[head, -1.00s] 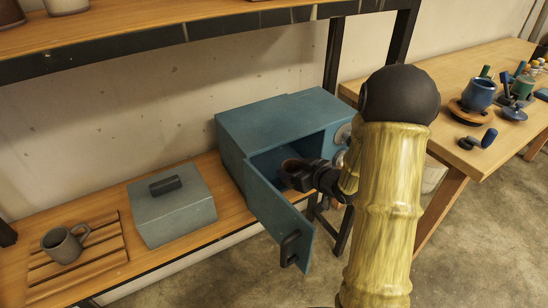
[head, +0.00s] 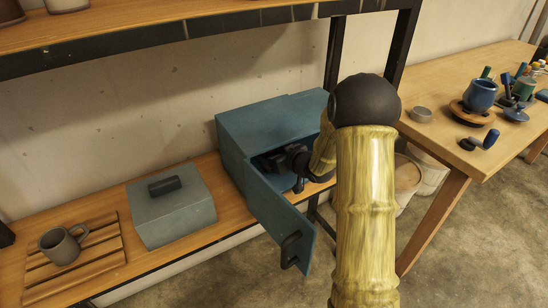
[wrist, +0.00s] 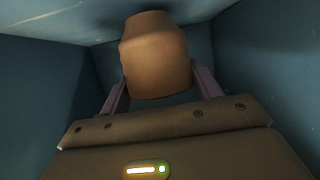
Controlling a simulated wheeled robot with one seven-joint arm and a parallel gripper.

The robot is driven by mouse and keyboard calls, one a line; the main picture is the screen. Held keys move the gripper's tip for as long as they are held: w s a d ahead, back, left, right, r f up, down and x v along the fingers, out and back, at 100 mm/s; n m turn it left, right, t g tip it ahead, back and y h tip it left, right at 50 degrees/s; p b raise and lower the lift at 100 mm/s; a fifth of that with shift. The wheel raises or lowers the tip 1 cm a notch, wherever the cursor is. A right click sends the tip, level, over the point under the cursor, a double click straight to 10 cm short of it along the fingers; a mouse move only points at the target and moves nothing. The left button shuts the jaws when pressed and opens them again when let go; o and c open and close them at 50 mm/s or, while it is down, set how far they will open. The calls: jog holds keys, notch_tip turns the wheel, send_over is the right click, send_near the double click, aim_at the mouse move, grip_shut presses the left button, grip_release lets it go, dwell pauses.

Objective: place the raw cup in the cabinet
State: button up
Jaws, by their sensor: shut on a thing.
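The raw cup (wrist: 157,60) is a plain tan-brown cup between the fingers of my gripper (wrist: 158,88) in the wrist view. My gripper is shut on it. Blue walls surround the cup in that view, so it is inside the cabinet. In the head view my gripper (head: 272,162) reaches through the front opening of the blue cabinet (head: 262,122), and I cannot make out the cup there. The cabinet door (head: 283,225) stands open towards the front. Whether the cup touches the cabinet floor, I cannot tell.
A grey-blue lidded box (head: 172,210) stands left of the cabinet on the wooden shelf. A grey mug (head: 62,245) stands on a slatted board (head: 100,262). An upper shelf (head: 190,30) runs above. A table (head: 440,135) with pots and tools is at the right.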

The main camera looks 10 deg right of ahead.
jog(key=shift+s+d+f, duration=0.1)
jog(key=shift+f, duration=0.35)
jog(key=shift+f, duration=0.15)
jog(key=o, duration=1.1)
jog(key=shift+r, duration=0.2)
jog(key=p+v, duration=0.2)
jog(key=v, duration=1)
